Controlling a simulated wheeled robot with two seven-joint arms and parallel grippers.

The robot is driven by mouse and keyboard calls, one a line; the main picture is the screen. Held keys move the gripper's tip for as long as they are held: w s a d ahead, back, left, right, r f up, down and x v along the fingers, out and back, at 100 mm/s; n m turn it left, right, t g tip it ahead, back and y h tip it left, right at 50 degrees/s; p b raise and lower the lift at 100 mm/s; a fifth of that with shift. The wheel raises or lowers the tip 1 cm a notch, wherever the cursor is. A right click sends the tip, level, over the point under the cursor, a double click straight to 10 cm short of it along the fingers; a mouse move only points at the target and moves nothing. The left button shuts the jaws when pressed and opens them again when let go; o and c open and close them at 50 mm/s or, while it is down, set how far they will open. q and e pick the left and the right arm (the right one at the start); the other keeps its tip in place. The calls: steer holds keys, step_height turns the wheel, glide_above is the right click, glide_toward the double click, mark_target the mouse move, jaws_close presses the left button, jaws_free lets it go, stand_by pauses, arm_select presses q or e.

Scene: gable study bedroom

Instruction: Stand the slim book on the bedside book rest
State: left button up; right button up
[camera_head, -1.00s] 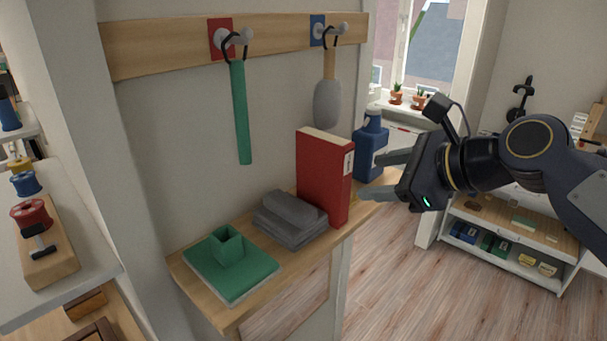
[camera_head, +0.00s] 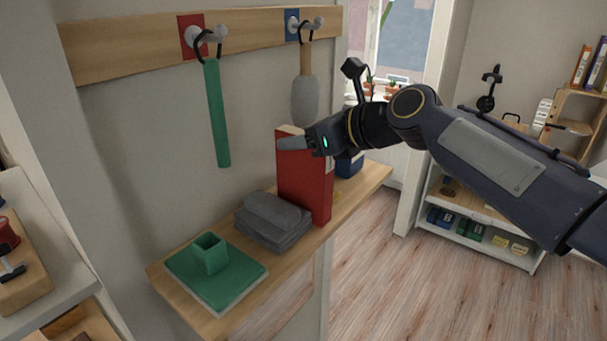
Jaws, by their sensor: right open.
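A red book (camera_head: 302,186) stands upright on the narrow wooden wall shelf (camera_head: 213,322), its spine with a pale label facing right. My right gripper (camera_head: 293,143) is at the top of this book. One grey finger lies across the upper front of the cover; the other finger is hidden. The gripper is open, and I cannot tell whether it touches the book. I cannot pick out a bedside book rest for certain. My left gripper is not in view.
A folded grey cloth (camera_head: 272,220) lies just left of the book. A green block with a square cup (camera_head: 212,272) sits at the shelf's near end. A blue bottle (camera_head: 349,166) stands behind the book, partly hidden by my arm. Tools hang from pegs above.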

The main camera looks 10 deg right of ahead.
jaws_close()
stand_by(0.3)
steer(key=shift+r, duration=0.15)
